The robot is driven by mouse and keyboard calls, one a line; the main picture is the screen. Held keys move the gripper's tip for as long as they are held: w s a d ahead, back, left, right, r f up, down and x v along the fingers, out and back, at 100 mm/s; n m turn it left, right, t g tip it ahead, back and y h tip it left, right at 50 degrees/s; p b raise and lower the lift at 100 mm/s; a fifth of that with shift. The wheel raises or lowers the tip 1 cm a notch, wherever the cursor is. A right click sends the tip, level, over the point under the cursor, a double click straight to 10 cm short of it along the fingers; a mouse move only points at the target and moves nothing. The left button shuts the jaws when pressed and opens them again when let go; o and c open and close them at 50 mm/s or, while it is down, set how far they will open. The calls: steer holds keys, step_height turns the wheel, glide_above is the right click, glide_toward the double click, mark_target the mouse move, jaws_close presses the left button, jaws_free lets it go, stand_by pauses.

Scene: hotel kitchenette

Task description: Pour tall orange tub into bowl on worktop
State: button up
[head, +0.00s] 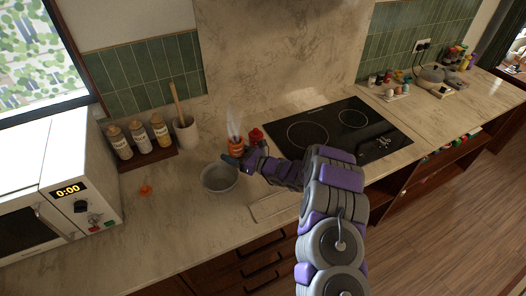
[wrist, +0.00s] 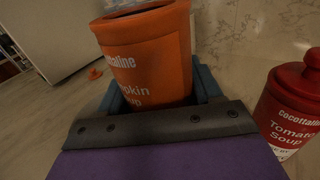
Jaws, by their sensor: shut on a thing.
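The tall orange tub (head: 236,146) is upright or nearly so, just behind and right of the bowl, with pale wisps above it. In the wrist view the orange tub (wrist: 150,60) shows its open dark top and a "pumpkin soup" label, partly cut off. My gripper (head: 237,160) is shut around the tub's lower part, and its blue fingers (wrist: 160,98) flank it in the wrist view. I cannot tell whether the tub touches the worktop. The grey bowl (head: 219,189) stands on the worktop, left of my gripper; its visible inside looks empty.
A red tomato soup tub (head: 256,135) stands close right of the orange tub; it also shows in the wrist view (wrist: 292,110). A black hob (head: 335,133) is to the right. A small orange object (head: 145,190), jars, a utensil pot (head: 186,135) and a microwave (head: 60,190) are left.

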steer(key=a, duration=0.2)
steer(key=a+g, duration=0.1)
steer(key=shift+s+a+r+n, duration=0.15)
steer(key=shift+s+a+n, duration=0.2)
steer(key=shift+n, duration=0.05)
steer(key=shift+w+d+r, duration=0.1)
steer(key=shift+d+r, duration=0.1)
steer(key=shift+d, duration=0.25)
steer(key=shift+w+d+r+n+p, duration=0.15)
steer(key=shift+w+d+n+p, duration=0.2)
steer(key=shift+n, duration=0.55)
steer(key=shift+w+d+f+n+t+h+b, duration=0.1)
steer(key=shift+w+d+f+n+h+b, duration=0.3)
steer(key=shift+n+b, duration=1)
steer(key=shift+w+a+r+n+t+h+b, duration=0.15)
steer(key=shift+w+n+b, duration=0.65)
steer(key=shift+n, duration=0.85)
steer(key=shift+w+d+f+n+t+h+b, duration=0.15)
steer(key=shift+w+d+n+h+b, duration=0.2)
steer(key=shift+n+b, duration=1.1)
steer(key=shift+a+f+n+b, duration=0.25)
steer(key=shift+n+b, duration=0.35)
steer(key=shift+b, duration=0.65)
steer(key=shift+d+f+n+b, duration=0.2)
steer(key=shift+n+b, duration=0.5)
steer(key=shift+b, duration=1.75)
